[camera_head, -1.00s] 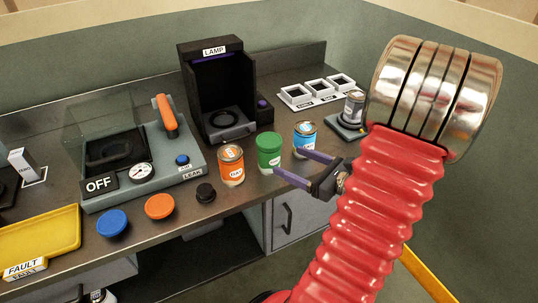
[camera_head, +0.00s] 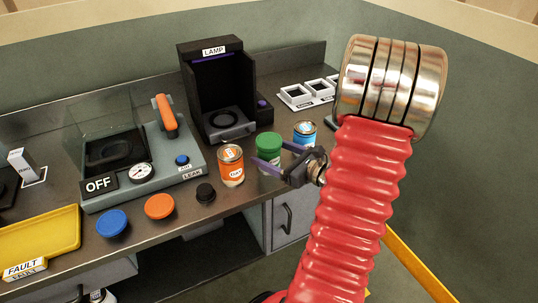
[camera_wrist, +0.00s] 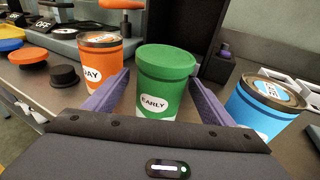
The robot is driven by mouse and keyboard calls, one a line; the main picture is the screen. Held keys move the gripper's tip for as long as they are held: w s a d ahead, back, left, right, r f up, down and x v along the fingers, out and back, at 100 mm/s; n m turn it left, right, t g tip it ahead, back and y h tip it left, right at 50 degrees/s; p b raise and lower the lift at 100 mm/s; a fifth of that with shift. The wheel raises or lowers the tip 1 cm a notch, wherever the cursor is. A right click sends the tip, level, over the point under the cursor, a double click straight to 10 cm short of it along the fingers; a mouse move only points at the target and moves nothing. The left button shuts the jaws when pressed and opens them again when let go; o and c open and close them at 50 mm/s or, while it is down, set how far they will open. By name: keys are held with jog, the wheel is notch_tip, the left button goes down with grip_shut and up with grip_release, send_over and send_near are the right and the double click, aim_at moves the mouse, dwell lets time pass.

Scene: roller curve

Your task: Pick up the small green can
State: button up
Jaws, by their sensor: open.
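The small green can (camera_head: 269,148) stands upright on the bench between the orange can and the blue can. In the wrist view the green can (camera_wrist: 166,82) has a green lid and a label reading EARLY. My gripper (camera_head: 274,154) is open at the bench's front edge, its two purple fingers pointing at the green can. In the wrist view the fingers of my gripper (camera_wrist: 158,98) lie to the left and right of the can, with the can's lower part between them. I cannot tell whether either finger touches it.
The orange can (camera_head: 231,166) stands close on the left and the blue can (camera_head: 305,134) on the right. A black cap (camera_head: 205,193), orange cap (camera_head: 159,206) and blue cap (camera_head: 112,222) lie further left. The lamp box (camera_head: 214,92) stands behind.

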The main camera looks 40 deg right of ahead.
dwell(0.3)
jog(key=shift+w+a+f, duration=0.1)
jog(key=shift+w+f, duration=0.1)
jog(key=shift+w, duration=1.1)
jog(key=shift+w+a+f, duration=0.1)
jog(key=shift+w+f, duration=0.1)
jog(key=shift+w, duration=1.05)
jog(key=shift+c, duration=0.7)
jog(key=c, duration=1.1)
jog(key=shift+r, duration=0.1)
jog(key=shift+r, duration=4.95)
